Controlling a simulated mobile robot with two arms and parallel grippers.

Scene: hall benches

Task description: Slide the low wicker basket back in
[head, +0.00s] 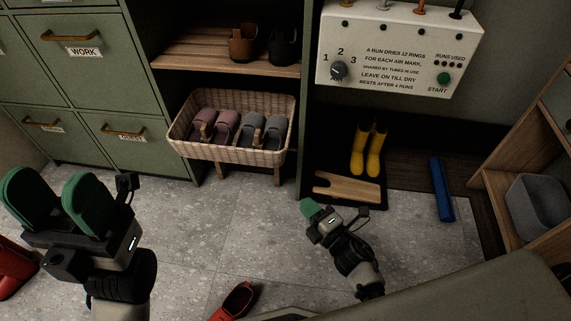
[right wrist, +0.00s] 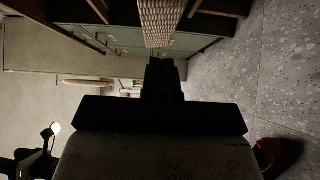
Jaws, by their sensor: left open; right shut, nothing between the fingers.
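The low wicker basket (head: 228,154) holds a pair of mauve slippers and a pair of grey slippers. It juts out from the lower bay of the shelf unit, under the wooden shelf. In the right wrist view its woven side (right wrist: 160,22) shows at the top, beyond the fingers. My right gripper (head: 309,207) is shut and empty, in front of the unit, below and right of the basket and apart from it. It shows dark in the right wrist view (right wrist: 165,72). My left gripper (head: 54,195) is open and empty at the left, away from the basket.
Green drawers (head: 85,45) stand left of the basket. Yellow boots (head: 368,150) and a wooden bootjack (head: 348,188) sit on a dark tray to its right. A red shoe (head: 236,300) lies on the floor. The tiles before the basket are clear.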

